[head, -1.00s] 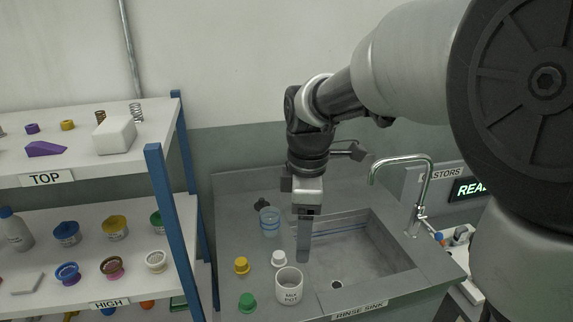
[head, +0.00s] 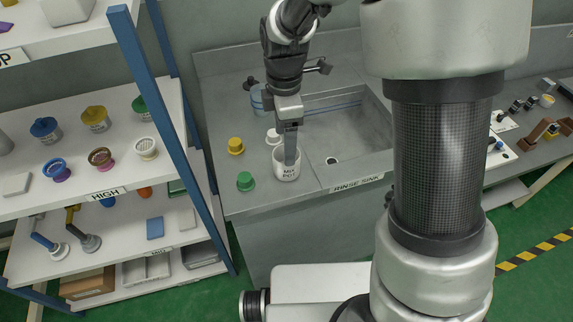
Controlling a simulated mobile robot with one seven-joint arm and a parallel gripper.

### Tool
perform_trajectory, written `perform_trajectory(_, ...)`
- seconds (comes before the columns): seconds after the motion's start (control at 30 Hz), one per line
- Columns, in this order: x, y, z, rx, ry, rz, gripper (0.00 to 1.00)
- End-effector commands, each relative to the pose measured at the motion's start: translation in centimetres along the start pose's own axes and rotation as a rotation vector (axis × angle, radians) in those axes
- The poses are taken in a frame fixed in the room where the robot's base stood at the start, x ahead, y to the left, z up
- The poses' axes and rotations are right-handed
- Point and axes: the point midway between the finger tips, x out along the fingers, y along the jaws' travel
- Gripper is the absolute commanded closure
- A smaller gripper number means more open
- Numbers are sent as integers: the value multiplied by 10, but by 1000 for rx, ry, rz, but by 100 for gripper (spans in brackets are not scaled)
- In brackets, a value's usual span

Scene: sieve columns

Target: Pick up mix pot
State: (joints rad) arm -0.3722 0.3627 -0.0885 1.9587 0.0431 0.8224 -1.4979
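The mix pot (head: 285,174) is a white cup with a dark printed label. It stands upright on the grey counter beside the rinse sink, in the middle of the head view. My gripper (head: 291,158) points down over it, and its grey finger reaches the pot's mouth, overlapping the rim. Only one finger shows from this side, so I cannot tell how far apart the fingers are or whether they touch the pot. The pot's inside is partly hidden by the finger.
A yellow cap (head: 236,146), a green cap (head: 245,181) and a white cap (head: 273,136) stand close by. A blue-banded clear beaker (head: 257,98) is behind, partly hidden. The sink basin (head: 350,135) lies right; a shelf with a blue post (head: 168,135) stands left.

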Motion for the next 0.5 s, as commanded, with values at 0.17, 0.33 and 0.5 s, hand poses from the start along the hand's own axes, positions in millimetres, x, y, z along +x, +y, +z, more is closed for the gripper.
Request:
perform_trajectory(0.17,12,-2,0,-1,0,-3,28)
perform_trajectory(0.33,38,-8,3,-1,-1,-4,28)
perform_trajectory(0.5,55,-7,3,-2,-1,-1,28)
